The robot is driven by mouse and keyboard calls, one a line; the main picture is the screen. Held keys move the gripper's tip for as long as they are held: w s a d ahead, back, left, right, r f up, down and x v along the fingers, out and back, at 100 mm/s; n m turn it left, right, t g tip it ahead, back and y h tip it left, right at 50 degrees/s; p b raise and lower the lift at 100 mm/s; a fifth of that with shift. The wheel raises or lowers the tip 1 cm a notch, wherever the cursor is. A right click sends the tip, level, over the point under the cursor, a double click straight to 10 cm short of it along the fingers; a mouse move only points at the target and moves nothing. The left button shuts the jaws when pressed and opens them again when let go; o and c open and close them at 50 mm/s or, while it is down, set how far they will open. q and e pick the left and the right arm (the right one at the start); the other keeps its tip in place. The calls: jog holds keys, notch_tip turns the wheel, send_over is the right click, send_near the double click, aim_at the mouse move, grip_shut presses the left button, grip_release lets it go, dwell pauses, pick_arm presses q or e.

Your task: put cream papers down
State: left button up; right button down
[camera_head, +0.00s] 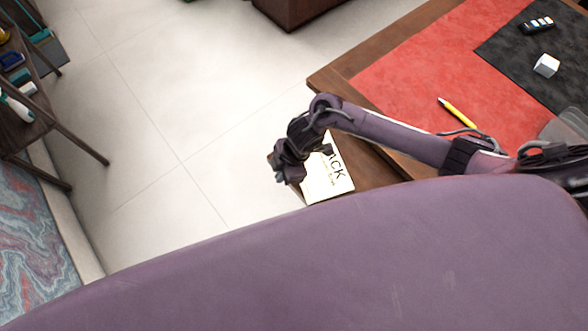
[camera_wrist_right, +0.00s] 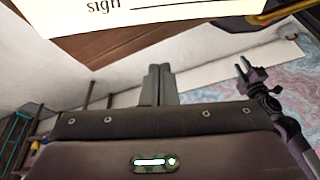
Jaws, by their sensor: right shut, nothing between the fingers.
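The cream papers (camera_head: 328,184) lie at the near left corner of the wooden desk, with black print facing up. Part of them is hidden behind my right arm and its gripper. My right gripper (camera_head: 277,172) is beside their left edge, out past the desk corner. In the right wrist view its fingers (camera_wrist_right: 158,84) are together with nothing between them. The papers (camera_wrist_right: 150,10) show there at the top, apart from the fingertips. My left gripper (camera_wrist_right: 245,69) shows at the right of that view, empty, with its prongs apart; it is not in the head view.
The desk (camera_head: 331,90) carries a red mat (camera_head: 420,70), a black mat (camera_head: 505,50), a yellow pen (camera_head: 457,112), a white cube (camera_head: 546,65) and a dark remote (camera_head: 537,25). A wooden shelf (camera_head: 60,135) stands at far left. Open floor lies between.

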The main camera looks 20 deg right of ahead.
aim_at(310, 171)
jog(key=d, duration=0.1)
jog(key=d+p, duration=0.1)
jog(key=d, duration=0.1)
jog(key=shift+s+d+f+p, duration=0.1)
jog(key=shift+d+f+p, duration=0.1)
jog(key=shift+f+p, duration=0.15)
jog(key=shift+d, duration=0.15)
jog(key=d, duration=0.5)
jog(key=shift+p, duration=0.4)
jog(key=shift+a, duration=0.1)
jog(key=shift+a, duration=0.1)
